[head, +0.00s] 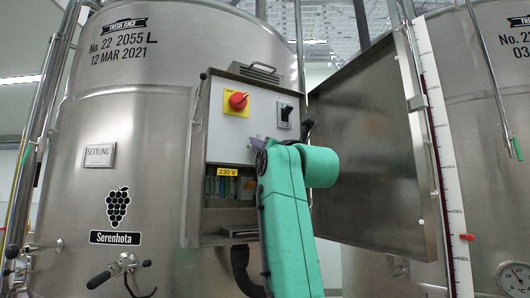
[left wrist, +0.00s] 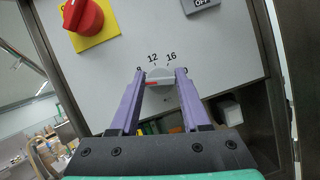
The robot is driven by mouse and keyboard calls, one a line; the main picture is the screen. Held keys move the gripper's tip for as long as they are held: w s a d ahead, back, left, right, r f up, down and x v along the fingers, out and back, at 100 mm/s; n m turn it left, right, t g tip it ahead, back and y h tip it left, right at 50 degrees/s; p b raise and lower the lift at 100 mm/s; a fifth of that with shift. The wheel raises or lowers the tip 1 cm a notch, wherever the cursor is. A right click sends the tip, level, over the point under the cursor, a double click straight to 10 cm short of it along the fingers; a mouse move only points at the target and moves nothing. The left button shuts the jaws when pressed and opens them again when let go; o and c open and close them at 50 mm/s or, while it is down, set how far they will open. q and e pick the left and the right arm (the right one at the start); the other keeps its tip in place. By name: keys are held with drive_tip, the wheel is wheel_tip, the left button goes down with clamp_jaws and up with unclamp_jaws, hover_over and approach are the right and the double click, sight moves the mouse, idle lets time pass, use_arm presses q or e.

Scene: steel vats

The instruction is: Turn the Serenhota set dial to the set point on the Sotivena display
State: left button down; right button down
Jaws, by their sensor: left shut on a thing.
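The set dial (left wrist: 160,77) is a small pale knob on the white panel of the open cabinet on the Serenhota vat (head: 115,170). Around it I read 8, 12 and 16; a further mark at right is mostly hidden by a finger. A red mark shows on the dial's lower left. My left gripper (left wrist: 160,75) has its purple fingers on both sides of the dial, shut on it. In the head view my left gripper (head: 260,143) is at the panel, and my green arm hides the dial. The Sotivena display is not seen.
The panel carries a red rotary switch (head: 238,101) on yellow and a black switch (head: 285,117). The open cabinet door (head: 370,150) stands to the right of my arm. A second vat (head: 495,130) is at far right, behind a scale (head: 448,170).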

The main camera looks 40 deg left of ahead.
use_arm(q)
drive_tip(key=m+h+p, duration=0.1)
drive_tip(key=m+h, duration=0.1)
drive_tip(key=m, duration=0.6)
drive_tip(key=m+h+p, duration=0.2)
drive_tip(key=m+h, duration=0.1)
drive_tip(key=m, duration=0.5)
drive_tip(key=m+g+h+p, duration=0.1)
drive_tip(key=m+h+p, duration=0.1)
drive_tip(key=m, duration=0.7)
drive_tip(key=shift+r+h, duration=0.2)
drive_tip(key=shift+h, duration=0.3)
drive_tip(key=shift+f, duration=0.1)
drive_tip(key=shift+c, duration=1.9)
unclamp_jaws()
